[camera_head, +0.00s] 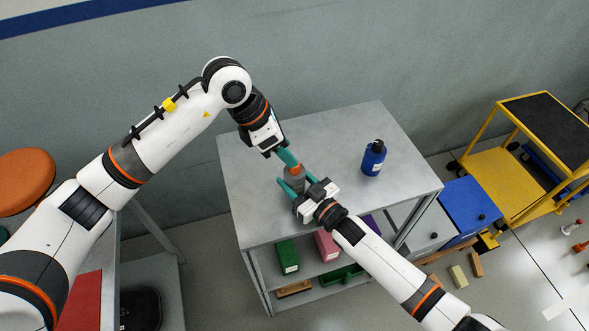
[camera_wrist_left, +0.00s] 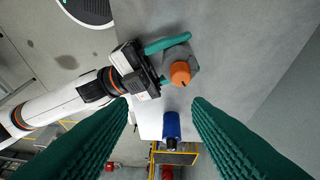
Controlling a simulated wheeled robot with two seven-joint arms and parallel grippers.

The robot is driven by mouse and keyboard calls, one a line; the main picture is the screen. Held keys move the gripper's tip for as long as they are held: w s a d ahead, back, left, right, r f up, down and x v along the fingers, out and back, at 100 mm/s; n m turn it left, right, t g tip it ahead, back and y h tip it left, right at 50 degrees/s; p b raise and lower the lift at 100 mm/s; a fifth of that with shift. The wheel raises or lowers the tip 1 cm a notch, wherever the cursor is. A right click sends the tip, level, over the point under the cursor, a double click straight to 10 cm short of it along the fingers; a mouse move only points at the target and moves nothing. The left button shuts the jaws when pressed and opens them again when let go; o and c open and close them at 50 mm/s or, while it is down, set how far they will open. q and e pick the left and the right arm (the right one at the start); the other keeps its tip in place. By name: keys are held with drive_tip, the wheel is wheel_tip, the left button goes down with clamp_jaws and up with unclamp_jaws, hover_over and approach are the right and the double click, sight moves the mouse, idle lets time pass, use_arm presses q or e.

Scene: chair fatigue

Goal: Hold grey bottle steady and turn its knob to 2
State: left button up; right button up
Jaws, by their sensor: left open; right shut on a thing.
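The grey bottle (camera_head: 294,180) stands on the grey table (camera_head: 330,135), with an orange knob (camera_head: 296,169) on top. In the left wrist view the bottle (camera_wrist_left: 183,50) looks angular and its knob (camera_wrist_left: 180,73) faces the camera. No number can be read on it. My right gripper (camera_head: 290,184) is shut on the bottle's body, one teal finger on each side; it also shows in the left wrist view (camera_wrist_left: 172,60). My left gripper (camera_head: 291,160) is open just above the knob; its fingers (camera_wrist_left: 163,108) show in its own view, with the knob beyond their tips.
A blue bottle (camera_head: 374,158) stands to the right on the tabletop. Green (camera_head: 287,256) and pink (camera_head: 327,245) boxes sit on the shelf below. A yellow cart (camera_head: 510,175) and a blue cabinet (camera_head: 465,207) are at right. The tabletop's back is clear.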

use_arm(q)
drive_tip(key=s+d+f+m+g+h, duration=0.2)
drive_tip(key=s+d+f+h, duration=0.15)
drive_tip(key=h, duration=0.25)
drive_tip(key=a+f+n+t+h, duration=0.4)
drive_tip(key=a+f+n+t, duration=0.15)
drive_tip(key=a+t, duration=0.55)
drive_tip(key=shift+m, duration=0.25)
drive_tip(key=x, duration=1.1)
drive_tip(key=shift+w+d+f, duration=0.2)
drive_tip(key=shift+w+d, duration=0.05)
drive_tip(key=shift+w, duration=0.05)
drive_tip(key=shift+c, duration=0.3)
drive_tip(key=c, duration=0.9)
